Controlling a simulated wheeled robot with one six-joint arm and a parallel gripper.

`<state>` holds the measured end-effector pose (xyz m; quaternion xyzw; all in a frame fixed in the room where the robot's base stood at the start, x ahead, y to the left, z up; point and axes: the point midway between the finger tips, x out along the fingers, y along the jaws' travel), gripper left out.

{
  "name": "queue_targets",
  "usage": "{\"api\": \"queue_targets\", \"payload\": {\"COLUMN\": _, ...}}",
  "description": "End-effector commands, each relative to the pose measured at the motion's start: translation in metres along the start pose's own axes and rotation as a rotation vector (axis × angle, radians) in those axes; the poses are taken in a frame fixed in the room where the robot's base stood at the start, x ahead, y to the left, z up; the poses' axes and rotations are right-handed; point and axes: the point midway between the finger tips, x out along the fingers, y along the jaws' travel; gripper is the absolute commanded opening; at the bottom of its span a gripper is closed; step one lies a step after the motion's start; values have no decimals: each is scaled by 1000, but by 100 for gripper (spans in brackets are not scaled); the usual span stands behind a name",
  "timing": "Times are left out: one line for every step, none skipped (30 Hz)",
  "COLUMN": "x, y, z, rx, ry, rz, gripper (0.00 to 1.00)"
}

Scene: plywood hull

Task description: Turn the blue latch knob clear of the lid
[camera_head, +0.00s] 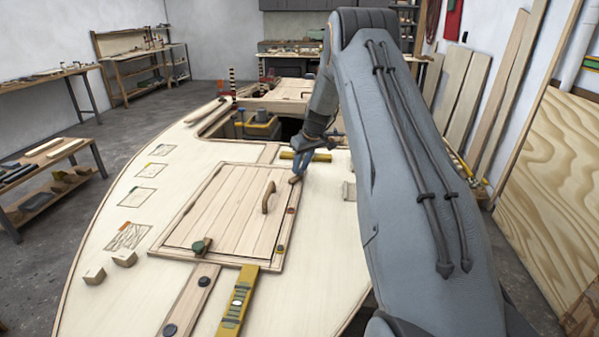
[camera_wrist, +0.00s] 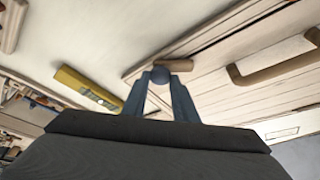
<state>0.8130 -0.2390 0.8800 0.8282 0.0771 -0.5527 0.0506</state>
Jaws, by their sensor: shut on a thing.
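The wooden hatch lid (camera_head: 225,205) lies flat in its frame on the plywood deck, with a curved wooden handle (camera_head: 268,197) that also shows in the wrist view (camera_wrist: 275,68). My gripper (camera_head: 298,172) is at the lid frame's far right corner. In the wrist view my gripper (camera_wrist: 160,82) has its two fingers closed around the round blue latch knob (camera_wrist: 160,73). A short wooden latch bar (camera_wrist: 180,66) extends from the knob to the right, on the handle's side. The fingers partly hide the knob; whether the bar overlaps the lid's edge is unclear.
A green knob (camera_head: 202,246) sits at the lid's near edge. A yellow level (camera_head: 238,300) lies on the deck in front, and another yellow bar (camera_head: 305,157) lies just beyond my gripper. An open hatch with a toolbox (camera_head: 258,125) is farther back.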

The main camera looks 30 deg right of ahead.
Motion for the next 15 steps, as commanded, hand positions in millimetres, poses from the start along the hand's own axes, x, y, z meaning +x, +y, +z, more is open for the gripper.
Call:
{"api": "queue_targets", "payload": {"x": 4, "y": 2, "z": 0, "rx": -37, "ry": 1, "rz": -16, "gripper": 4}}
{"api": "queue_targets", "payload": {"x": 4, "y": 2, "z": 1, "rx": -64, "ry": 0, "rz": -27, "gripper": 4}}
{"api": "queue_targets", "payload": {"x": 4, "y": 2, "z": 1, "rx": -99, "ry": 0, "rz": -42, "gripper": 4}}
{"api": "queue_targets", "payload": {"x": 4, "y": 3, "z": 1, "rx": -125, "ry": 1, "rz": -52, "gripper": 4}}
{"api": "queue_targets", "payload": {"x": 4, "y": 3, "z": 1, "rx": -152, "ry": 0, "rz": -64, "gripper": 4}}
{"api": "queue_targets", "payload": {"x": 5, "y": 4, "z": 1, "rx": -188, "ry": 0, "rz": -78, "gripper": 4}}
{"api": "queue_targets", "payload": {"x": 5, "y": 3, "z": 1, "rx": -215, "ry": 0, "rz": -89, "gripper": 4}}
{"api": "queue_targets", "payload": {"x": 5, "y": 3, "z": 1, "rx": -241, "ry": 0, "rz": -101, "gripper": 4}}
{"api": "queue_targets", "payload": {"x": 5, "y": 4, "z": 0, "rx": -276, "ry": 0, "rz": -114, "gripper": 4}}
{"api": "queue_targets", "payload": {"x": 5, "y": 4, "z": 0, "rx": -302, "ry": 0, "rz": -125, "gripper": 4}}
{"api": "queue_targets", "payload": {"x": 4, "y": 4, "z": 0, "rx": -327, "ry": -1, "rz": -135, "gripper": 4}}
{"api": "queue_targets", "payload": {"x": 4, "y": 5, "z": 0, "rx": -361, "ry": -1, "rz": -148, "gripper": 4}}
{"api": "queue_targets", "payload": {"x": 4, "y": 5, "z": 0, "rx": -384, "ry": -1, "rz": -158, "gripper": 4}}
{"api": "queue_targets", "payload": {"x": 4, "y": 5, "z": 0, "rx": -407, "ry": -1, "rz": -168, "gripper": 4}}
{"api": "queue_targets", "payload": {"x": 4, "y": 6, "z": 0, "rx": -438, "ry": -1, "rz": -180, "gripper": 4}}
